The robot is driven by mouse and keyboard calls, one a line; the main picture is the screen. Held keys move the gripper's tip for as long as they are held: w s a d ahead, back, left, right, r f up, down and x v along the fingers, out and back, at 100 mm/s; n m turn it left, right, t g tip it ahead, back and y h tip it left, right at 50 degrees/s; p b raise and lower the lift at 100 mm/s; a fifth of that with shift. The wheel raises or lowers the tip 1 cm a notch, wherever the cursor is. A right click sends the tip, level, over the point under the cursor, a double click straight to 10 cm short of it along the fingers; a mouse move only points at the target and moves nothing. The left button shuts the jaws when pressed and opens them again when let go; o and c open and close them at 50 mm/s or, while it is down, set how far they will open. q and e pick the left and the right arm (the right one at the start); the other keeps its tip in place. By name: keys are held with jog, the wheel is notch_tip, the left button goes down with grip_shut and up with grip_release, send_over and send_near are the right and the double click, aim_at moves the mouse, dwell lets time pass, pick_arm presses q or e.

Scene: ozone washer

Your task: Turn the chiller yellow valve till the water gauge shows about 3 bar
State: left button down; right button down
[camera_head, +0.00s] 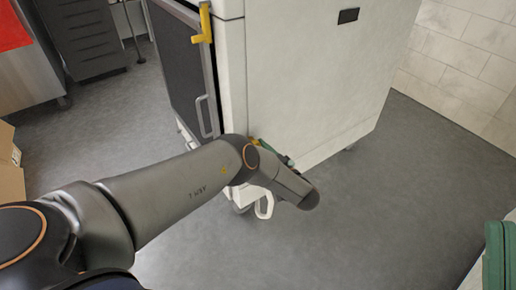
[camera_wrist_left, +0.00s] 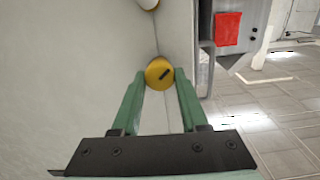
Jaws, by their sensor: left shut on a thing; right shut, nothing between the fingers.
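The chiller (camera_head: 310,75) is a large pale cabinet with a dark grille on its left side. In the left wrist view, a round yellow valve knob (camera_wrist_left: 155,66) with a dark slanted mark sits at the cabinet's corner. My left gripper (camera_wrist_left: 160,78) is shut on this knob, one green finger on each side. In the head view, my left arm hides most of that gripper, and a small yellow part shows beside it. My right gripper (camera_head: 500,257) is green, shut and empty at the right edge. I cannot make out a gauge reading.
A yellow L-shaped handle (camera_head: 203,25) is high on the chiller's left corner. Dark drawers (camera_head: 85,38) and a cardboard box (camera_head: 10,168) stand at the left. A tiled wall (camera_head: 465,50) is at the right. The grey floor (camera_head: 400,190) right of the chiller is clear.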

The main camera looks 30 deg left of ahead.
pick_arm(q)
jog(key=shift+d, duration=0.1)
jog(key=shift+c, duration=2.1)
grip_release()
jog(key=p+v, duration=0.1)
jog(key=v, duration=1.1)
jog(key=shift+s+d+p, duration=0.2)
jog(key=shift+p, duration=0.15)
jog(key=shift+f, duration=0.1)
